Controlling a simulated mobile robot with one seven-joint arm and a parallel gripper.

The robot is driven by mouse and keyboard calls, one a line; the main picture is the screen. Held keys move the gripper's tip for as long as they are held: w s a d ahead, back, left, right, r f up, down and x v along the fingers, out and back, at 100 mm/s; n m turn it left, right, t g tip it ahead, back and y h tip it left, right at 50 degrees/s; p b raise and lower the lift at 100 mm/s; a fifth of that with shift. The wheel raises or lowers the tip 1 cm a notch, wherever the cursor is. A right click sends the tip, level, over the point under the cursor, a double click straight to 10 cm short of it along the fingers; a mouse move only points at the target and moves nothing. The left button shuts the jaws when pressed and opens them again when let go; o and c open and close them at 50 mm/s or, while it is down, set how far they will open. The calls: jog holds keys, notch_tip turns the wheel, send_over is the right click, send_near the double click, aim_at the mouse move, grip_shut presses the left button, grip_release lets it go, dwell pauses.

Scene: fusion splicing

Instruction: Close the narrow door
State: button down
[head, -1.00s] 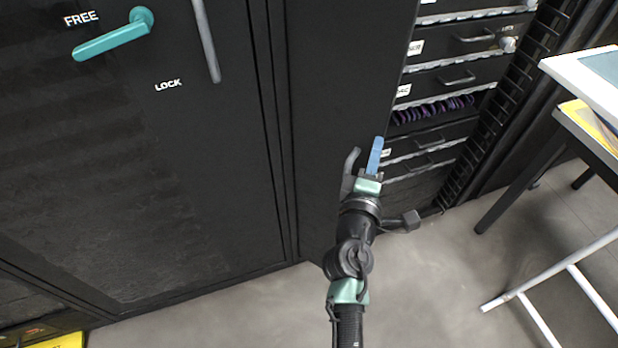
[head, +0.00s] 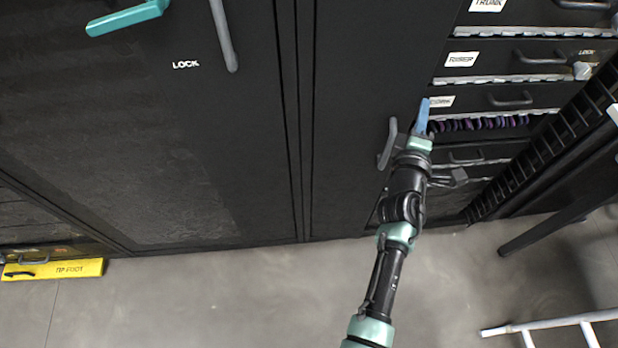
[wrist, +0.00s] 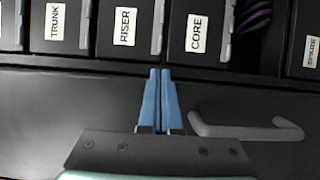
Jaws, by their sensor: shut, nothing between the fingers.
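The narrow door (head: 355,95) is a tall black panel between a wide black door and a rack of labelled drawers. Its grey bar handle (head: 388,145) shows left of my gripper; in the wrist view the handle (wrist: 245,132) is right of the fingers. The drawers beside the door are exposed; its exact angle is hard to tell. My gripper (head: 422,115) has its blue fingers together and empty, in front of the door's right part near its edge. In the wrist view the fingertips (wrist: 160,72) overlap the door's edge; I cannot tell whether they touch it.
The wide door (head: 150,130) has a teal lever (head: 125,18) and a grey handle (head: 222,35). Drawers (head: 515,60) with labels stand right, with a slotted rail (head: 550,150) beyond. A yellow bar (head: 52,269) lies low left. A white frame (head: 550,323) stands lower right. Grey floor is open in front.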

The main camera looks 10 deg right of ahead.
aim_at(421, 99)
jog(key=shift+w+d+n+t+y+b, duration=0.2)
jog(key=shift+w+d+b, duration=0.15)
jog(key=shift+w, duration=0.6)
jog(key=shift+w+d+n+t+y+b, duration=0.1)
jog(key=shift+w+d+y+b, duration=0.15)
jog(key=shift+w, duration=0.65)
jog(key=shift+f, duration=0.1)
